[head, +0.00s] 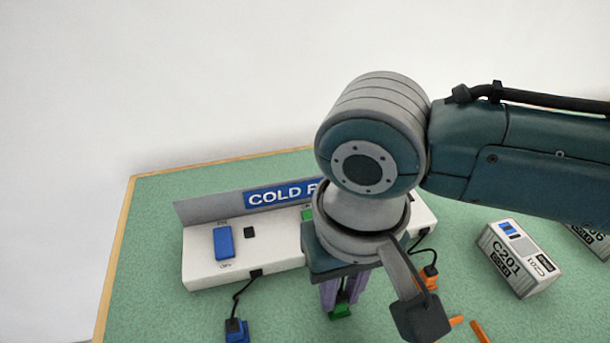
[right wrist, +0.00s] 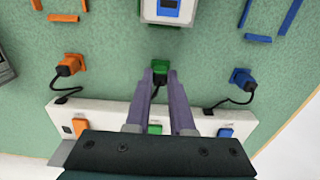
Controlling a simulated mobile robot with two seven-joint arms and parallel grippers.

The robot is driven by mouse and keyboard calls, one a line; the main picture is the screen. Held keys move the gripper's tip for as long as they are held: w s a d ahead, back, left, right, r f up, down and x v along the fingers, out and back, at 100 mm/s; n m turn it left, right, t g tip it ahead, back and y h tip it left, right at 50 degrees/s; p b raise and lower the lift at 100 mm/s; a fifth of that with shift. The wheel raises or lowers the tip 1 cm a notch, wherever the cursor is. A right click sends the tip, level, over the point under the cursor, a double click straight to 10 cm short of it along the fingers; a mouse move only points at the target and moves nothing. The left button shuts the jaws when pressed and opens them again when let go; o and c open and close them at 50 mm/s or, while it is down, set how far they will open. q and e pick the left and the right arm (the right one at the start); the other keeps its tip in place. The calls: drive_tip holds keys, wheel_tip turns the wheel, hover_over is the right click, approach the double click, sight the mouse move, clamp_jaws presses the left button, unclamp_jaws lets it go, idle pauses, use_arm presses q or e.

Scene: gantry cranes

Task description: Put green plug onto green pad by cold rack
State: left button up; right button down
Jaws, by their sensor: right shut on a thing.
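The green plug (head: 340,312) is between the purple fingers of my right gripper (head: 342,294), low in front of the cold rack (head: 203,268). In the right wrist view, the green plug (right wrist: 161,67) shows at the fingertips of my right gripper (right wrist: 161,78), which is shut on it. A dark cord runs back from the plug between the fingers. The rack is a white strip with a "COLD" sign (head: 270,195), partly hidden by my arm. I cannot make out a separate green pad. My left gripper is not in view.
A blue plug (head: 236,330) and an orange plug (head: 429,277) lie on cords either side. Box C201 (head: 520,258) stands at the right. Blue corner strips (right wrist: 291,17) and orange strips (right wrist: 62,17) mark the green table.

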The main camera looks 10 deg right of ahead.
drive_tip(key=shift+f, duration=0.1)
idle(0.5)
drive_tip(key=shift+c, duration=1.1)
unclamp_jaws()
wheel_tip(320, 180, up, 4)
drive_tip(key=p, duration=0.5)
drive_tip(key=shift+r+p, duration=0.2)
drive_tip(key=shift+p, duration=0.1)
wheel_tip(320, 180, up, 3)
drive_tip(key=p, duration=0.3)
drive_tip(key=shift+f, duration=0.15)
